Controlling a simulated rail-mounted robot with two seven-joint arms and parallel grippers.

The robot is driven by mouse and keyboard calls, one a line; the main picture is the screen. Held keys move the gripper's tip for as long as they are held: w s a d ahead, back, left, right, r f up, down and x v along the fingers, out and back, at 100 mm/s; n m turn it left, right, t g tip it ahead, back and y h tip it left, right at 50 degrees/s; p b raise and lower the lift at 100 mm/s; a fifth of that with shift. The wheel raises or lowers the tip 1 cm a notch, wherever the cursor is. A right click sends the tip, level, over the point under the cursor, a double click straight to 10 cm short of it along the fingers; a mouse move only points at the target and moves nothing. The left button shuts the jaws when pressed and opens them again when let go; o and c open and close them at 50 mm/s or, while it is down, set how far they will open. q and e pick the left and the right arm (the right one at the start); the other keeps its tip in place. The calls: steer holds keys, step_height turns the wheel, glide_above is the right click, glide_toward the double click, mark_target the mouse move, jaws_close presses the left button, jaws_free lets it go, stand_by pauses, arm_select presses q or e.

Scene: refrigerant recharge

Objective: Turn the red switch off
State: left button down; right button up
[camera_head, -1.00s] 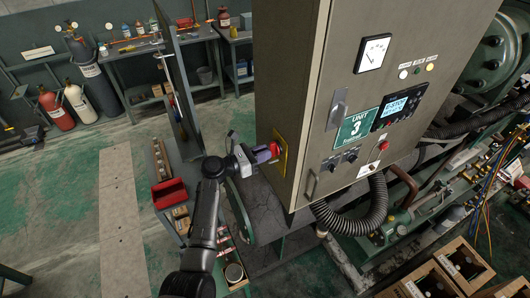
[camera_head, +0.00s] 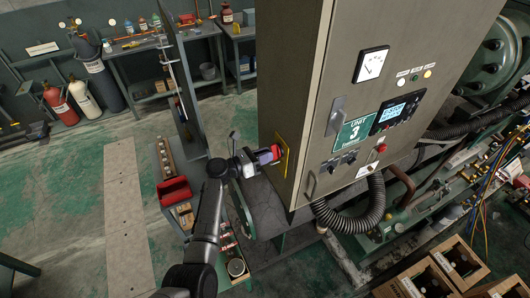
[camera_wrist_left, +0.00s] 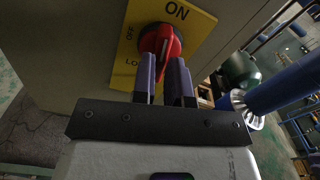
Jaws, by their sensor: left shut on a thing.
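The red switch (camera_wrist_left: 160,42) is a round rotary knob with a raised handle on a yellow plate (camera_wrist_left: 194,47). The plate is marked ON at the top and OFF at the left, with a partly hidden label below. In the head view the red switch (camera_head: 277,152) is on the left side of the grey cabinet. My left gripper (camera_wrist_left: 164,72) has its purple fingers shut on the switch handle. It also shows in the head view (camera_head: 266,156). The fingers partly cover the handle, so I cannot tell its exact setting. My right gripper is out of view.
The grey cabinet (camera_head: 290,75) carries a gauge, display and small buttons on its front. A narrow bench with a red bin (camera_head: 174,191) stands left of my arm. A black hose (camera_head: 357,222) hangs below the cabinet. The green floor farther left is open.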

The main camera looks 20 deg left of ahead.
arm_select(q)
steer(key=shift+n+p, duration=0.9)
steer(key=shift+p, duration=0.2)
steer(key=shift+n+p, duration=1.7)
steer(key=shift+n, duration=0.6)
